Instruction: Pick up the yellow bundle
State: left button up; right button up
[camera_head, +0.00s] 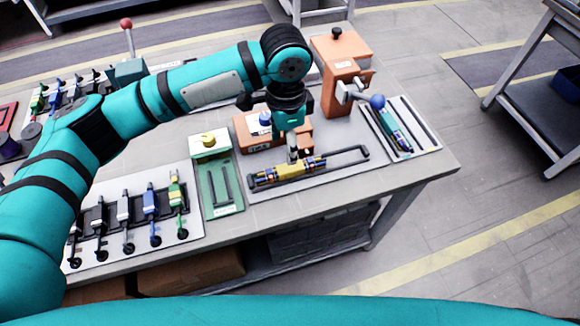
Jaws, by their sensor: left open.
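The yellow bundle (287,173) lies lengthwise in a dark elongated holder (348,155) on the light plate near the front of the bench. It has yellow sections with dark and blue parts along it. My left arm reaches in from the left, and its gripper (292,153) points down right above the bundle. The left gripper is open; its fingers are small in the view, and I cannot tell whether they touch the bundle. My right gripper is not in view.
An orange block with a blue-knobbed lever (377,101) stands behind right. A low orange box (248,130) sits behind the gripper. A green fixture (217,180) is to the left, beside a rack of several screwdrivers (150,214). A tray with a green tool (396,130) lies at right.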

pick_arm(q)
send_over(287, 168)
notch_tip(287, 168, down, 4)
jog(key=shift+s+f, duration=0.1)
jog(key=shift+s, duration=0.05)
jog(key=shift+f, duration=0.4)
notch_tip(287, 168, down, 5)
jog(key=shift+r+p, duration=0.15)
jog(key=shift+p, duration=0.3)
jog(key=shift+c, duration=0.8)
jog(key=c, duration=0.9)
grip_shut()
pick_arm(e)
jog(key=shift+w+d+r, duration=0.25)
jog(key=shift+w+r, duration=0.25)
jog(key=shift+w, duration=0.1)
pick_arm(q)
jog(key=shift+w+r, duration=0.15)
jog(key=shift+w, duration=0.05)
